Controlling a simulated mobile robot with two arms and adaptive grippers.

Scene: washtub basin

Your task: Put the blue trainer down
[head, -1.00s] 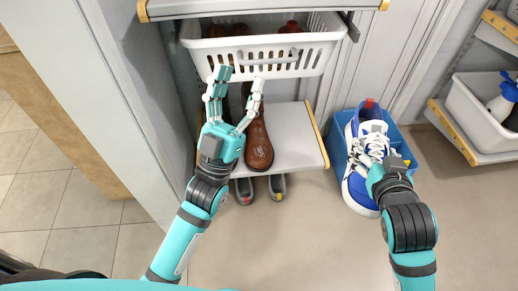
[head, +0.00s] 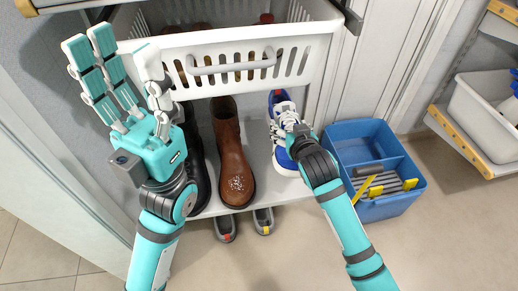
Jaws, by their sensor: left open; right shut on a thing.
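The blue trainer (head: 282,155), with a white sole and white laces, is at the right end of the white shelf (head: 262,193), beside a brown boot. Its toe points toward me. My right gripper (head: 292,128) is shut on the trainer's laced upper; its fingers are largely hidden behind my own wrist. I cannot tell whether the sole touches the shelf. My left gripper (head: 118,85) is open and empty, raised at the left in front of the basket.
The brown boot (head: 231,160) and a dark boot (head: 198,170) stand on the shelf. A white basket (head: 225,68) is close above. Grey slippers (head: 226,229) lie below. A blue caddy (head: 372,165) with brushes stands on the floor at right.

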